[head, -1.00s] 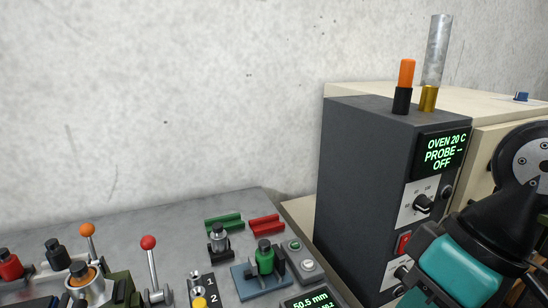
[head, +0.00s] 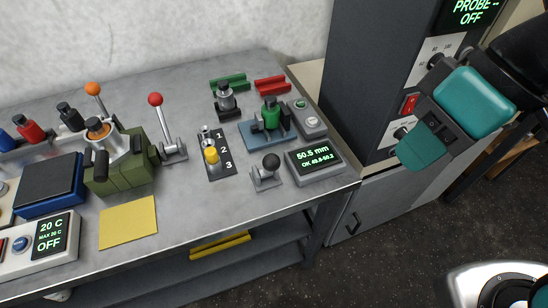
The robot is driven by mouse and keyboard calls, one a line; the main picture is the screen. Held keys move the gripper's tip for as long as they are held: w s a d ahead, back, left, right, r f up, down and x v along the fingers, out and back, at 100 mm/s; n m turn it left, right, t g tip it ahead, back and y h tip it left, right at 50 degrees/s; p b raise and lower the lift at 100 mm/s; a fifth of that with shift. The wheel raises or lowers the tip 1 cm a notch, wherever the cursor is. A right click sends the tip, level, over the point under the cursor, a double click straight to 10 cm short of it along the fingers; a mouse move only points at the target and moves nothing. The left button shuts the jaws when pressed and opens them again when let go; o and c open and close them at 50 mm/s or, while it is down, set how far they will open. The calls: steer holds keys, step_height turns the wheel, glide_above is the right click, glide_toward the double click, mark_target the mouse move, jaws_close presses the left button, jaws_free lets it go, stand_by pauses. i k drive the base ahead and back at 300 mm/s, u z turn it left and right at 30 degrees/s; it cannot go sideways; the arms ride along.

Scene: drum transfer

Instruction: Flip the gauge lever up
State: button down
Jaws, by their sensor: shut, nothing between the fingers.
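The gauge lever (head: 271,162) has a black ball knob on a short stem over a small grey base (head: 265,179), near the table's front edge. Its stem looks short from here, so I cannot tell its tilt well. The gauge readout (head: 314,160) right of it shows 50.5 mm and OK 49.8-50.2. Behind it, a green and black drum (head: 270,115) stands in the blue gauge fixture (head: 256,133). My gripper (head: 417,150), dark with teal parts, is at the right, before the oven cabinet, well apart from the lever. It is shut and empty; its fingertips are not clear.
A red-knobbed lever (head: 155,99) and an orange-knobbed lever (head: 93,89) stand further left. A numbered 1-2-3 selector plate (head: 223,163) is just left of the gauge lever. The dark oven cabinet (head: 372,80) rises at the right. A yellow mat (head: 128,223) lies at the front left.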

mark_target(272, 163)
steer(key=z, duration=0.5)
steer(key=k, duration=1.3)
steer(key=u, duration=1.2)
